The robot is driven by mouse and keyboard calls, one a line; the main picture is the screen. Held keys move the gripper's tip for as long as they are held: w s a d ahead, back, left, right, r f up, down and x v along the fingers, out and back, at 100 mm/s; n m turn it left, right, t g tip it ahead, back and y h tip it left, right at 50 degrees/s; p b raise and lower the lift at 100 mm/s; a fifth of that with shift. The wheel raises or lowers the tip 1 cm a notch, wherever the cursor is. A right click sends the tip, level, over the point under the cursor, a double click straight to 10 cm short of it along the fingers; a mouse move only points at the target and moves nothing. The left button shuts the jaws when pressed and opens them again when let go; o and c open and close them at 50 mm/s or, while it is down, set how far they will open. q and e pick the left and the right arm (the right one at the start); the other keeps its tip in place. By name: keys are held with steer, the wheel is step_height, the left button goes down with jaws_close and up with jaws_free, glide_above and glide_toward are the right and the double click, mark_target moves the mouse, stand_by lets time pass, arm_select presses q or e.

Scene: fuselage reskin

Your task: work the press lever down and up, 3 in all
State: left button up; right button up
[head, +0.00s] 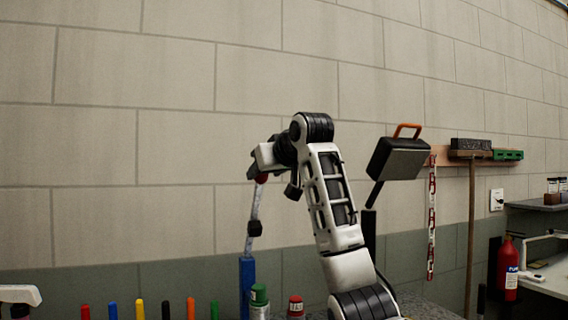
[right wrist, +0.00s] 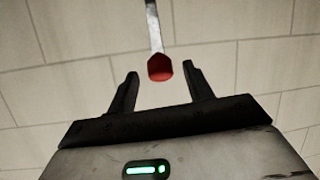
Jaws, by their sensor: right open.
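The press lever is a grey bar (head: 254,208) standing up steeply from the blue press body (head: 247,285), with a dark block partway along it. Its red knob (head: 262,178) is at the top, partly covered by my right gripper (head: 261,172). In the right wrist view the red knob (right wrist: 160,68) shows between the fingertips of my right gripper (right wrist: 159,72), with a visible gap on each side. The fingers are open and not closed on the knob.
Several coloured handles (head: 138,308) and capped bottles (head: 259,300) line the bottom edge. A black case with an orange handle (head: 400,157), a red-white chain (head: 432,220) and a red extinguisher (head: 507,268) are to the right. The wall area left of the lever is clear.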

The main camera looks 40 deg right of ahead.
steer(key=b+v, duration=0.2)
steer(key=v, duration=0.8)
steer(key=shift+s+r, duration=0.2)
steer(key=shift+s, duration=0.1)
